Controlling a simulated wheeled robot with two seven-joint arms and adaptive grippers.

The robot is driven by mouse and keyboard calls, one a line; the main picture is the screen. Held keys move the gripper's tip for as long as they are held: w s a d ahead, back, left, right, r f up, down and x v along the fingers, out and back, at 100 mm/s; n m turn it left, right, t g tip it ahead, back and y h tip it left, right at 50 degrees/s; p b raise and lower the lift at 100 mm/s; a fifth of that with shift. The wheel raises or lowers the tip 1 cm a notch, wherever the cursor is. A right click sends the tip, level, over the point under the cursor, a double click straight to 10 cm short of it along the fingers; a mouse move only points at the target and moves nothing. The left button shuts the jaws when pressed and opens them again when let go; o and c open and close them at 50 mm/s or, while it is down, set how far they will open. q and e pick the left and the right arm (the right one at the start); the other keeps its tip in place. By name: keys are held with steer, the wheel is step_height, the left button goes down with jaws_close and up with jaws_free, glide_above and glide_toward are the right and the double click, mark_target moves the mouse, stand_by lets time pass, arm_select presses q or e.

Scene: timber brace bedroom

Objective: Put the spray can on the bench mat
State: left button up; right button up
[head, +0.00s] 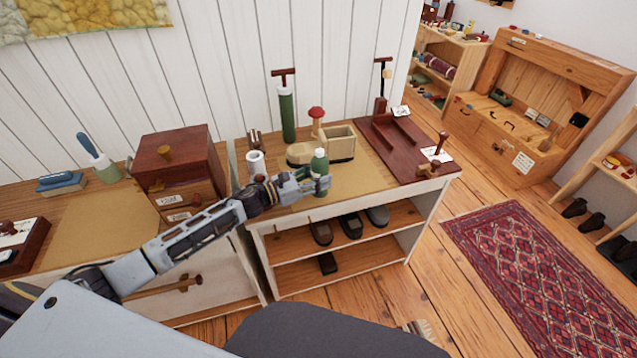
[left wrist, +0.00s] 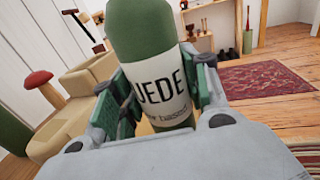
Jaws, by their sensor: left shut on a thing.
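The spray can (head: 320,161) is green with a white label. In the left wrist view the can (left wrist: 150,75) stands between the finger pads and its label faces the camera. My left gripper (head: 318,184) is shut on the can, near the front edge of the right bench. I cannot tell whether the can's base touches the surface. A tan mat (head: 365,180) covers the middle of that bench, around and behind the can. Another tan mat-like area (head: 105,232) lies on the left bench. My right gripper is not in view.
A grey-white cylinder (head: 256,164) stands left of the gripper. A dark red tray (head: 400,140) lies to the right. Shoes (head: 350,226) sit on the shelf below.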

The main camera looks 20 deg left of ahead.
arm_select(q)
steer(key=shift+f, duration=1.25)
steer(key=shift+f, duration=0.1)
steer(key=o, duration=1.2)
steer(key=shift+o, duration=0.2)
